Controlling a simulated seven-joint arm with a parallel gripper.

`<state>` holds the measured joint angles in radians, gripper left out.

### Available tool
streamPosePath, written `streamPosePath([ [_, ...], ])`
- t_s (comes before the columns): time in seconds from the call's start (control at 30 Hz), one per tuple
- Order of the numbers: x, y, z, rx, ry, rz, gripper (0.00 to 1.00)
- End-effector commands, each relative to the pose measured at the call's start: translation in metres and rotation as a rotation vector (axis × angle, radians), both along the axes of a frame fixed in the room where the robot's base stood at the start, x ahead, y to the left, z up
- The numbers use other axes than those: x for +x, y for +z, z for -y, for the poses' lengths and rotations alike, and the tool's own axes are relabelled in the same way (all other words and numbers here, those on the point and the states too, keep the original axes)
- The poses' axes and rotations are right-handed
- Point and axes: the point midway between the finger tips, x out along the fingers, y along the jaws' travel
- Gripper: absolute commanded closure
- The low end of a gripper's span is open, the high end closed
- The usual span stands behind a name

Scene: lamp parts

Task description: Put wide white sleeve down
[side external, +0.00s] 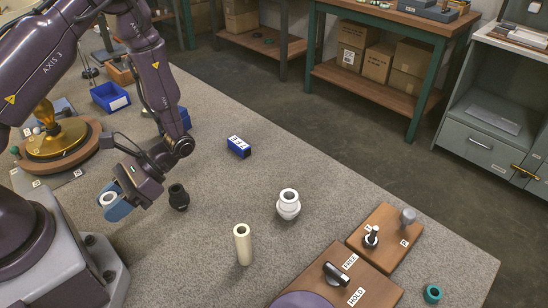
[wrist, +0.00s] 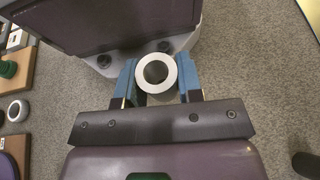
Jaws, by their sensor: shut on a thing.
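The wide white sleeve (wrist: 170,86) sits between the two blue fingers of my gripper (wrist: 157,80) in the wrist view, its round bore facing the camera. My gripper is shut on it. In the side view my gripper (side external: 116,206) is low over the left part of the grey table, and the sleeve (side external: 107,198) shows as a small white ring at the blue fingers. Its lower part is hidden there, so I cannot tell if it touches the table.
A black fitting (side external: 178,197) stands just right of my gripper. A cream cylinder (side external: 243,246), a white stepped part (side external: 288,208) and a blue box (side external: 239,147) stand farther right. A wooden FREE/HOLD board (side external: 376,287) is at the front. Bare table lies between them.

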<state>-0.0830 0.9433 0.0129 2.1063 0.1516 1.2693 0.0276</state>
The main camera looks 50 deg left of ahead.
Motion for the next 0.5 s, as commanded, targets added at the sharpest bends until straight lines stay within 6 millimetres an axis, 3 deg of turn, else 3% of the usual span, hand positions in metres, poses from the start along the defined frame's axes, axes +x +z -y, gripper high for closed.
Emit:
streamPosePath([
  [0.13, 0.005, 0.000, 0.043, 0.001, 0.340, 0.000, 0.89],
  [0.27, 0.021, 0.002, 0.078, 0.001, 0.632, 0.001, 0.89],
  [0.5, 0.076, 0.012, 0.126, 0.002, 1.156, 0.002, 0.89],
])
